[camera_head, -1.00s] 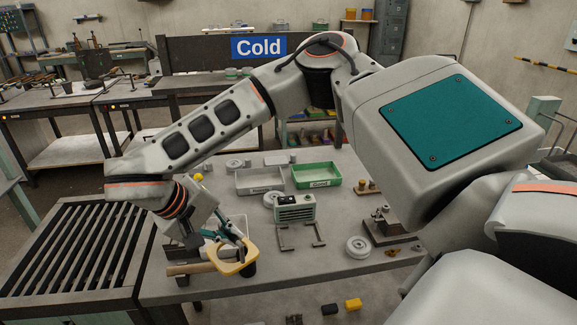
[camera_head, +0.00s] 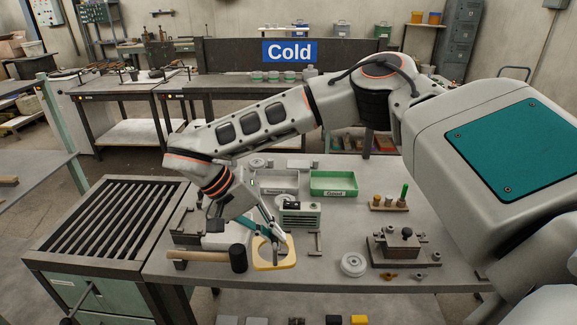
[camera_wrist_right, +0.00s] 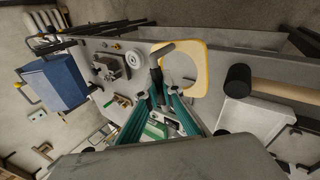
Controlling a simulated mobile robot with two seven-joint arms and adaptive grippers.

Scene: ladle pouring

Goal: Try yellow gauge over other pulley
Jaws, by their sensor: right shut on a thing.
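The yellow gauge (camera_head: 289,262) is a flat plate with a round hole. My right gripper (camera_head: 276,238) is shut on it and holds it near the front edge of the table, just right of the mallet head. In the right wrist view the gauge (camera_wrist_right: 203,70) lies past the fingertips (camera_wrist_right: 155,86). One grey pulley (camera_head: 354,264) lies flat on the table to the right, apart from the gauge; it also shows in the right wrist view (camera_wrist_right: 133,59). Another pulley-like disc (camera_head: 258,162) lies at the back left. My left gripper is not in view.
A black-headed mallet (camera_head: 238,258) lies just left of the gauge. A green tray (camera_head: 334,193) and a grey tray stand behind, with a grey-green box (camera_head: 301,216) in front. A dark metal fixture (camera_head: 396,250) stands right of the pulley. Table between gauge and pulley looks clear.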

